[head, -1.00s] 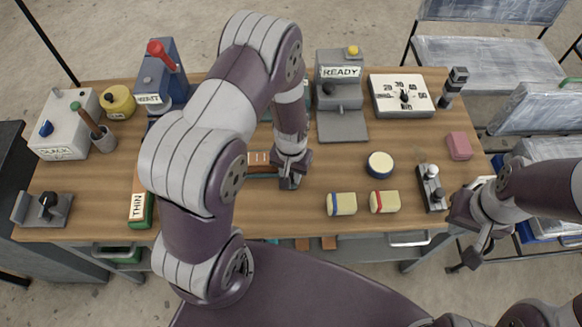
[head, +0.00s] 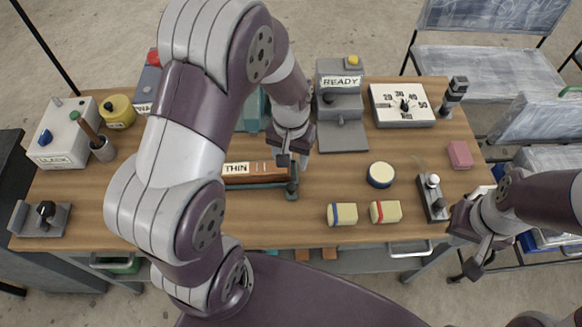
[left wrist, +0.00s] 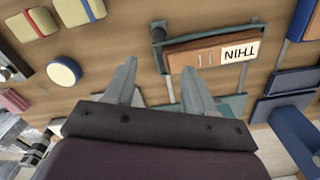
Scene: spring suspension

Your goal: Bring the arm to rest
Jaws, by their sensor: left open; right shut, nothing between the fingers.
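My left gripper (head: 294,158) is open and empty above the middle of the workbench. My left arm crosses the head view and hides part of the bench's left side. My right gripper (head: 478,262) is shut and empty, off the bench's front right corner.
A grey READY device (head: 342,125) and a white dial box (head: 402,105) stand at the back. A round cream-topped tin (head: 381,175), two cream blocks (head: 342,214) and a small lever device (head: 433,197) stand on the right. The bench between the tin and the READY device is clear.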

